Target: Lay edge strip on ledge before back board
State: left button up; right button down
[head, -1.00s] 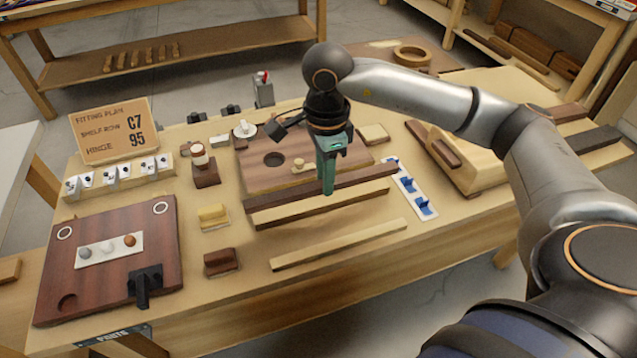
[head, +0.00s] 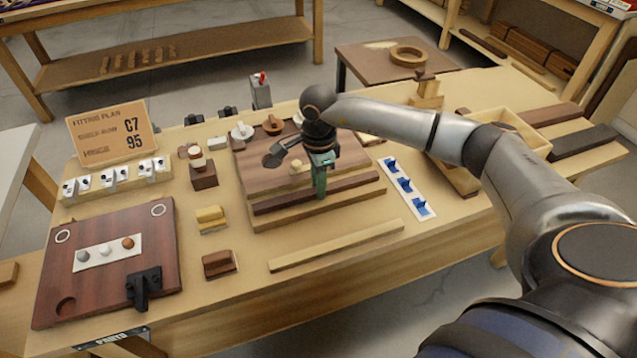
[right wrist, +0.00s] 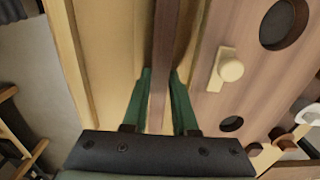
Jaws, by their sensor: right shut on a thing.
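My right gripper (head: 320,192) is shut on the dark brown edge strip (head: 282,201), gripping it near its middle. The strip lies lengthwise along the pale ledge (head: 300,219), in front of the brown back board (head: 255,170) with its knob and holes. In the right wrist view the strip (right wrist: 164,50) runs between the green fingers (right wrist: 160,95), with pale wood on both sides and the back board (right wrist: 235,95) to the right. I cannot tell whether the strip's underside touches the ledge. My left gripper is not in view.
A loose pale strip (head: 335,246) lies on the bench in front. A white strip with blue clips (head: 407,186) is to the right. A yellow block (head: 211,218) and a brown block (head: 219,263) stand left. A dark red panel (head: 105,285) lies further left.

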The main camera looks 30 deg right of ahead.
jog(key=c, duration=1.2)
grip_release()
jog(key=shift+f, duration=0.2)
jog(key=o, duration=0.5)
jog(key=shift+r, duration=0.1)
notch_tip(320, 180, up, 12)
jog(key=shift+r, duration=0.15)
